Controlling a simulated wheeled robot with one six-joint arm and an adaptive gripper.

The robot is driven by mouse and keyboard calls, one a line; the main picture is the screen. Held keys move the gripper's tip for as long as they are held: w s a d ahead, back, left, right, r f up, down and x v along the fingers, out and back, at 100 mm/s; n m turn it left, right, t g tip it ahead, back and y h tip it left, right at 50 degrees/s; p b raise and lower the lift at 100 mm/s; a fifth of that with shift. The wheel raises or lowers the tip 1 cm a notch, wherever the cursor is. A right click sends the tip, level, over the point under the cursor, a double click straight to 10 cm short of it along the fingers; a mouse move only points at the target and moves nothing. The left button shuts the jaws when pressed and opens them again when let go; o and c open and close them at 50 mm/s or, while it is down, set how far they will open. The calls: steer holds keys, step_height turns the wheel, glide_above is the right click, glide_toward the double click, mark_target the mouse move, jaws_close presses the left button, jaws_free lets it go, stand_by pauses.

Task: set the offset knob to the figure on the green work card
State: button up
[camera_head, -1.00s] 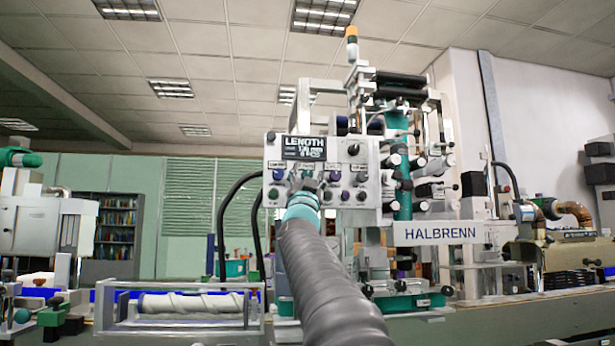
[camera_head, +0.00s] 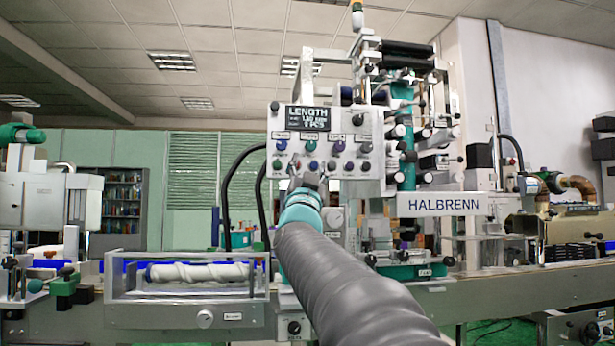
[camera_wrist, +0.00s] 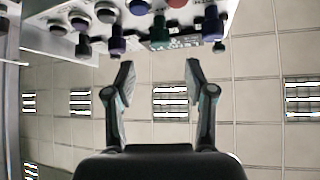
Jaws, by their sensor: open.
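The grey control panel (camera_head: 330,152) stands upright on the machine and carries a dark LENGTH display (camera_head: 307,117) and several knobs. A row of coloured knobs (camera_head: 338,146) runs below the display, with more lower down. Their labels are too small to read, so I cannot tell which is the offset knob. My gripper (camera_head: 309,182) is at the panel's lower edge and hides part of it. In the wrist view my gripper (camera_wrist: 158,72) is open and empty, and the panel's knobs (camera_wrist: 117,38) are above and apart from its fingertips. I cannot make out a green work card.
A HALBRENN sign (camera_head: 444,203) and machine columns stand right of the panel. Black cables (camera_head: 228,185) curve down at its left. A clear-fronted tray with a white roller (camera_head: 198,272) is at lower left. Ceiling fills much of the wrist view.

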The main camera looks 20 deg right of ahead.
steer(key=shift+v, duration=1.65)
steer(key=w+a+f+n+g+y, duration=0.25)
steer(key=f+y, duration=0.25)
steer(key=f, duration=0.3)
steer(key=w+a+f+n+g+y, duration=0.1)
steer(key=w+f+n+y, duration=0.25)
steer(key=f, duration=0.45)
steer(key=s+a+f+n+g+y, duration=0.1)
steer(key=s+a+f+g+y, duration=0.15)
steer(key=f, duration=0.45)
steer(key=s+a+f+n+g+y, duration=0.1)
steer(key=s+a+f+g, duration=0.15)
steer(key=f, duration=0.55)
steer(key=s+a+f+n+g+p, duration=0.1)
steer(key=s+a+f+g, duration=0.1)
steer(key=s+f, duration=0.4)
steer(key=s+a+f+g+y+p, duration=0.1)
steer(key=s+f, duration=0.5)
steer(key=s, duration=0.9)
steer(key=s+a+f+n+g, duration=0.1)
steer(key=s+a+f+g, duration=0.2)
steer(key=s, duration=0.7)
step_height(320, 180, down, 4)
steer(key=g, duration=0.2)
steer(key=shift+s+a+n+g+y+p, duration=0.2)
steer(key=shift+n+g+y+p, duration=0.1)
steer(key=shift+g+y+p, duration=0.1)
